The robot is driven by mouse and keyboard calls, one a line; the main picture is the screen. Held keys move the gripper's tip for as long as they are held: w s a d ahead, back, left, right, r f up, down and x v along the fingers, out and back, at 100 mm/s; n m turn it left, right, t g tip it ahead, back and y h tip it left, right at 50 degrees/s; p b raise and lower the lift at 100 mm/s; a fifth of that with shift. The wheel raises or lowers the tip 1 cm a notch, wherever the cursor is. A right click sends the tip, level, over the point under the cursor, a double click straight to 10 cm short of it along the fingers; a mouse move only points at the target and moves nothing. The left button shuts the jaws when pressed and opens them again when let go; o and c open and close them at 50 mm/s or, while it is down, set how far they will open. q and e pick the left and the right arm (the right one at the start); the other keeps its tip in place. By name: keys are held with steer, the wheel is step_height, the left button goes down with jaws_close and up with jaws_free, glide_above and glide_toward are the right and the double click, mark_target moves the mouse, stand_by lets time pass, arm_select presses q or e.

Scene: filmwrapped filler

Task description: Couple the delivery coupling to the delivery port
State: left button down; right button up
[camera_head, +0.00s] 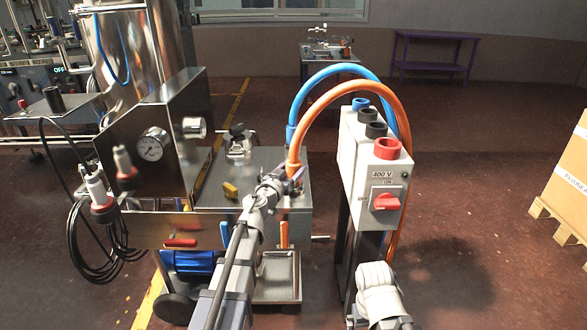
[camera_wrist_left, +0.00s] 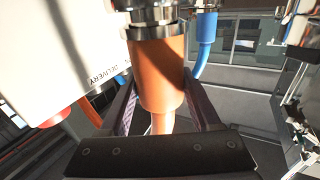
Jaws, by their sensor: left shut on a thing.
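The delivery coupling (camera_head: 294,168) is the orange sleeve at the end of the orange hose, above the steel machine deck. In the left wrist view the orange coupling (camera_wrist_left: 157,75) stands between the two dark fingers. My left gripper (camera_head: 287,181) is shut on it. A metal collar (camera_wrist_left: 152,15) meets the sleeve's far end; I cannot tell whether it is the delivery port or part of the coupling, nor how they are seated. A white panel (camera_wrist_left: 60,50) beside it reads "DELIVERY". In the head view the port is hidden behind my gripper.
The orange hose (camera_head: 345,88) and blue hose (camera_head: 335,69) arch towards a white 400 V switch box (camera_head: 372,170) on a post, close to the right. Cartons on a pallet (camera_head: 555,215) stand far right, with open floor between.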

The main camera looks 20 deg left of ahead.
arm_select(q)
steer(key=shift+f+b, duration=0.25)
steer(key=shift+b, duration=0.05)
stand_by(0.7)
jaws_free()
steer(key=shift+s, duration=0.1)
steer(key=s, duration=0.2)
steer(key=s+a, duration=0.1)
steer(key=s, duration=0.4)
steer(key=shift+s+a, duration=0.25)
steer(key=shift+s, duration=0.05)
steer(key=shift+w, duration=0.1)
